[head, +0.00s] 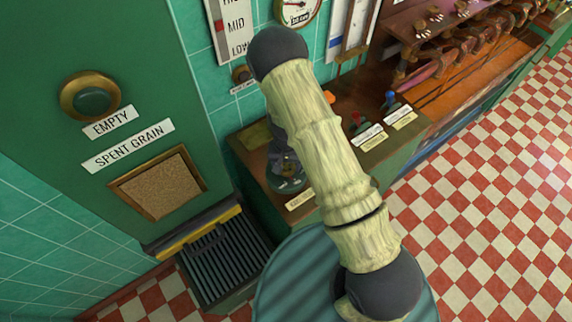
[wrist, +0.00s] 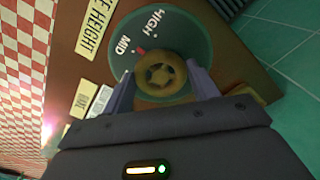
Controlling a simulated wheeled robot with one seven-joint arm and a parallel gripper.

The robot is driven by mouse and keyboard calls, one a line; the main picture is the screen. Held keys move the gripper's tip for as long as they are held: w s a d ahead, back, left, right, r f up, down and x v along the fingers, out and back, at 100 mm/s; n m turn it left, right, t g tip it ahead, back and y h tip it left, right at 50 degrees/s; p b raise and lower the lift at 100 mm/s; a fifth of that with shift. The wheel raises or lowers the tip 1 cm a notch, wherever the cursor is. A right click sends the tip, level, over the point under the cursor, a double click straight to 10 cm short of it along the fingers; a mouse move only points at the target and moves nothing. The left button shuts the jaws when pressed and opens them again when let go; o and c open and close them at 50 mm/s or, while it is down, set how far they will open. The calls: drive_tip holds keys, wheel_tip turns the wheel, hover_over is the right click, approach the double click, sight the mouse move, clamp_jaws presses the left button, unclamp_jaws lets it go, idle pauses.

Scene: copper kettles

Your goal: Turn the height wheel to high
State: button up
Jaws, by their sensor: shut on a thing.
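The height wheel (wrist: 160,72) is a small brass-yellow wheel with a spoked hub, on a round grey-green dial (wrist: 187,38) in the wrist view. The dial reads HIGH and MID. A small red mark (wrist: 140,50) shows at the wheel's rim, close to MID and short of HIGH. My gripper (wrist: 161,82) is shut on the wheel, one finger on each side. A plate ending in HEIGHT (wrist: 97,27) lies beside the dial. In the head view my arm covers most of the wheel area.
A wall scale (head: 236,28) showing MID and LOW hangs at the top, with a red mark near MID. Red (head: 357,118) and blue (head: 390,98) levers stand right of my arm. A spent grain panel (head: 160,186) and a floor grate (head: 222,262) are at left.

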sight(286, 167)
drive_tip(key=m, duration=0.4)
drive_tip(key=shift+a+m, duration=0.1)
drive_tip(key=shift+m, duration=1.7)
drive_tip(key=o, duration=1)
wheel_tip(286, 167, up, 18)
drive_tip(key=b, duration=0.2)
drive_tip(key=shift+f+b, duration=0.25)
drive_tip(key=shift+b, duration=0.1)
